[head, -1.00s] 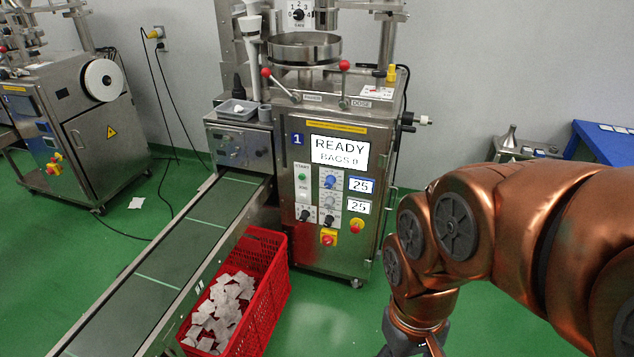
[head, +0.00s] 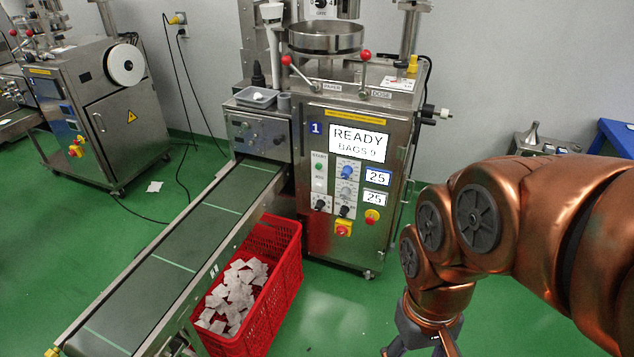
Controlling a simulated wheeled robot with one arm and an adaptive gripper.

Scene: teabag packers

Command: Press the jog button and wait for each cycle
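The teabag packer marked 1 (head: 350,229) stands upright in the middle of the head view. Its lit display (head: 357,143) reads READY with a BAGS count below, whose digit is hard to read. The jog button's label is too small to read for certain. My gripper (head: 425,346) hangs at the bottom edge, right of and below the panel, apart from the machine. Its fingertips are cut off by the frame.
A green conveyor (head: 190,241) runs from the packer to the lower left. A red crate (head: 284,262) with white teabags stands beside it. A second packer (head: 104,118) is at the left.

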